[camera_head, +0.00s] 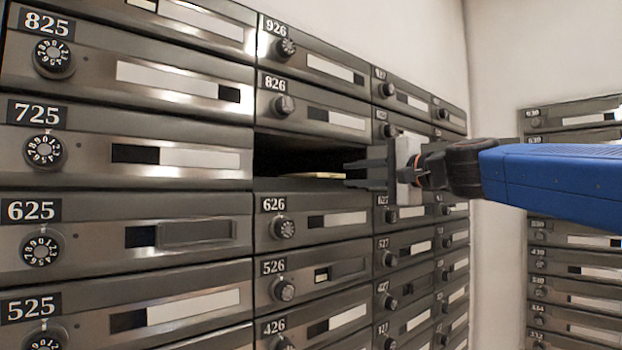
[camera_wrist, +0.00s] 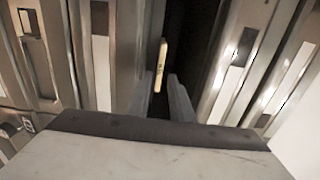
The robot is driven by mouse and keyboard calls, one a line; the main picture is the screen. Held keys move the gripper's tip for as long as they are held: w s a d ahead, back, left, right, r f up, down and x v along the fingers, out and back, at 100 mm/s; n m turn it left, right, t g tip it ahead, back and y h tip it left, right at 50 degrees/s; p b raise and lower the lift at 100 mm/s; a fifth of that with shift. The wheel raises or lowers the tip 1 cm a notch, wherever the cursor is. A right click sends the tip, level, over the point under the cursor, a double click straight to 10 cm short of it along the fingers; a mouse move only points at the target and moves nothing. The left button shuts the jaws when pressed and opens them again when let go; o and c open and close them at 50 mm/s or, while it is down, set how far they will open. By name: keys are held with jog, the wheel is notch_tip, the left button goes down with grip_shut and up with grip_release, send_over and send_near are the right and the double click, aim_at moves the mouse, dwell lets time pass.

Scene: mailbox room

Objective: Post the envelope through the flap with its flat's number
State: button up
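A cream envelope (camera_head: 312,176) lies nearly flat inside a dark, open slot (camera_head: 272,153) between the doors numbered 826 and 626. The slot's own number does not show. In the wrist view the envelope (camera_wrist: 159,66) is a thin pale strip seen edge-on, just past the fingertips, with small marks too blurred to read. My gripper (camera_head: 346,174) is at the right part of the slot. Its two dark fingers are apart, one above the other in the head view, and their tips are close to the envelope's near end. In the wrist view the gap between the fingers (camera_wrist: 165,98) is empty.
Metal mailbox doors with dials and label windows surround the slot, including 826 (camera_head: 315,113), 626 (camera_head: 312,222) and 725 (camera_head: 180,157). More mailboxes (camera_head: 575,265) stand on the right wall. The space in front of the left column is clear.

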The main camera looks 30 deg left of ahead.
aim_at(331, 174)
jog(key=shift+x, duration=4)
grip_shut()
jog(key=shift+r, duration=0.2)
jog(key=v, duration=1.9)
